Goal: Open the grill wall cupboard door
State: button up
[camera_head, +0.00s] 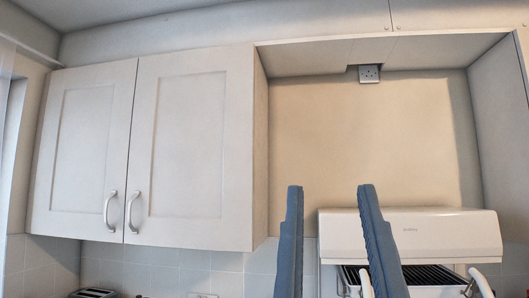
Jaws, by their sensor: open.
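A pale wall cupboard with two shut panelled doors hangs at left in the head view: a left door (84,150) and a right door (190,140). Their curved metal handles, the left (109,211) and the right (132,212), sit side by side at the lower meeting edges. Above the grill recess, pale panels (320,20) meet at a vertical seam, cut off by the top of the view. The frames do not show which is the grill cupboard. My gripper (331,188) is open and empty, its two blue-grey fingers pointing up, right of the handles and apart from them.
A white grill hood (410,233) with a dark rack stands at lower right, partly behind my right finger. A socket (369,73) is high in the recess. A toaster (92,293) shows at the bottom left.

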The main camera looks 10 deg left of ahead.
aim_at(190, 180)
jog(key=i+j+u, duration=0.3)
jog(key=i+j, duration=0.15)
jog(key=i+j+u, duration=0.25)
jog(key=i+j, duration=0.2)
jog(key=i+j+u, duration=0.3)
jog(key=i, duration=0.25)
jog(key=i+j+u, duration=0.15)
jog(key=i+u, duration=0.15)
jog(key=i, duration=0.2)
